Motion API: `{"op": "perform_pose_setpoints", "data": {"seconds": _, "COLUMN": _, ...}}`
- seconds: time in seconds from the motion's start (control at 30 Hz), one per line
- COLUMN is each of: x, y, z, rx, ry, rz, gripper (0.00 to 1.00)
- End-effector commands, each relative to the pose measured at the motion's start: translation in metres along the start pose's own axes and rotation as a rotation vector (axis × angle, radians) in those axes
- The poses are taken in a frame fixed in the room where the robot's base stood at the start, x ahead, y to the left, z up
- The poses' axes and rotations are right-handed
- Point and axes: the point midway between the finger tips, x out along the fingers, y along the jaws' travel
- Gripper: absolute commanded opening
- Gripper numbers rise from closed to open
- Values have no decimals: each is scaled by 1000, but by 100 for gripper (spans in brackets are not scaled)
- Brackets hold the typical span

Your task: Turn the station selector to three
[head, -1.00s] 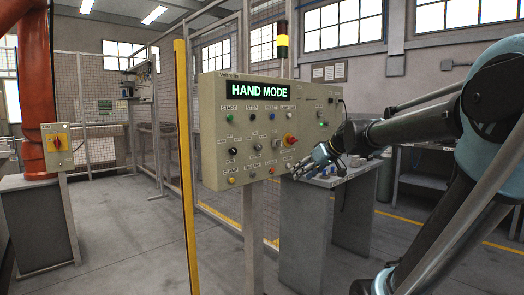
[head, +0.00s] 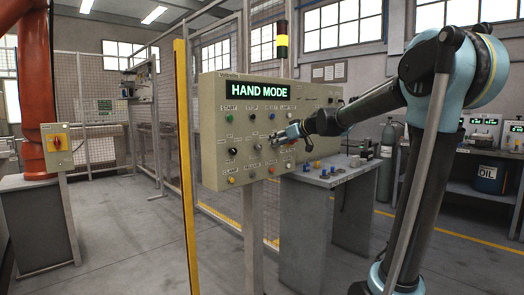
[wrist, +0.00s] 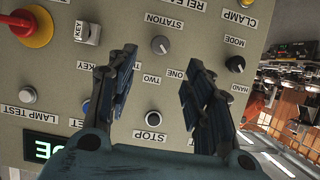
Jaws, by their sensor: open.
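The station selector is a small round grey knob (wrist: 160,45) on the beige control panel (wrist: 60,105), upside down in the wrist view beside its STATION label. Labels ONE and TWO show by it; a THREE label is not readable, and part of that area is behind a finger. The knob's setting is too small to tell. My gripper (wrist: 161,57) is open and empty, its fingers in front of the panel on either side of the knob in the picture; contact cannot be told. In the head view my gripper (head: 272,141) is at the panel's lower middle.
A red emergency stop (wrist: 28,27), a key switch (wrist: 88,33), a black STOP button (wrist: 153,119) and the mode knob (wrist: 235,64) surround the selector. The panel display (head: 259,90) reads HAND MODE. A yellow post (head: 186,150) stands left of the panel, a grey bench (head: 310,215) to its right.

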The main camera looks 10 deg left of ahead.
Motion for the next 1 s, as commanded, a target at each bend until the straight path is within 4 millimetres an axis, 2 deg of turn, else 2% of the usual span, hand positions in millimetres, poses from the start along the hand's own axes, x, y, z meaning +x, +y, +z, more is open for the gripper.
{"op": "perform_pose_setpoints", "data": {"seconds": 0.1, "x": 20, "y": 0, "z": 0, "rx": 1, "ry": 1, "rz": -1, "gripper": 47}}
{"op": "perform_pose_setpoints", "data": {"seconds": 0.6, "x": 94, "y": 0, "z": 0, "rx": 0, "ry": 0, "rz": 0, "gripper": 47}}
{"op": "perform_pose_setpoints", "data": {"seconds": 0.8, "x": 111, "y": 0, "z": 0, "rx": 1, "ry": 0, "rz": -1, "gripper": 47}}
{"op": "perform_pose_setpoints", "data": {"seconds": 1.0, "x": 117, "y": 0, "z": 0, "rx": 1, "ry": 0, "rz": 0, "gripper": 47}}
